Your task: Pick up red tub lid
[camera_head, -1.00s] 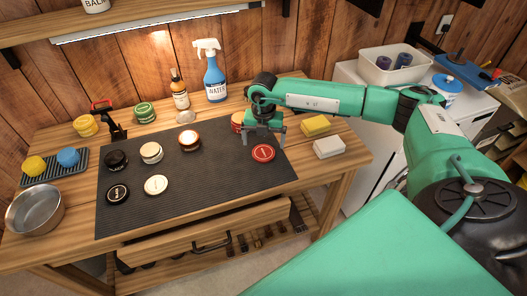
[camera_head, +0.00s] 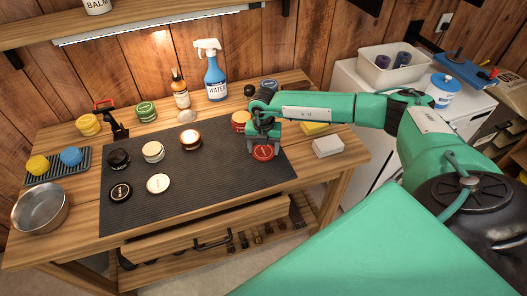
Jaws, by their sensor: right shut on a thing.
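The red tub lid (camera_head: 265,154) is a flat red disc at the right part of the dark ribbed mat (camera_head: 205,193). My right gripper (camera_head: 264,148) points down on it from above and is shut on it, its fingers hiding the lid's far part. The lid looks at or very close to mat level; I cannot tell if it is clear of the mat. A red-and-tan tub (camera_head: 240,121) stands just behind and left of the gripper. My left gripper is not in view.
A black lid (camera_head: 120,192), a cream lid (camera_head: 158,184) and open tubs lie left on the mat. A white block (camera_head: 328,147) and a yellow sponge (camera_head: 314,129) sit right of the gripper. A blue spray bottle (camera_head: 215,77) stands behind.

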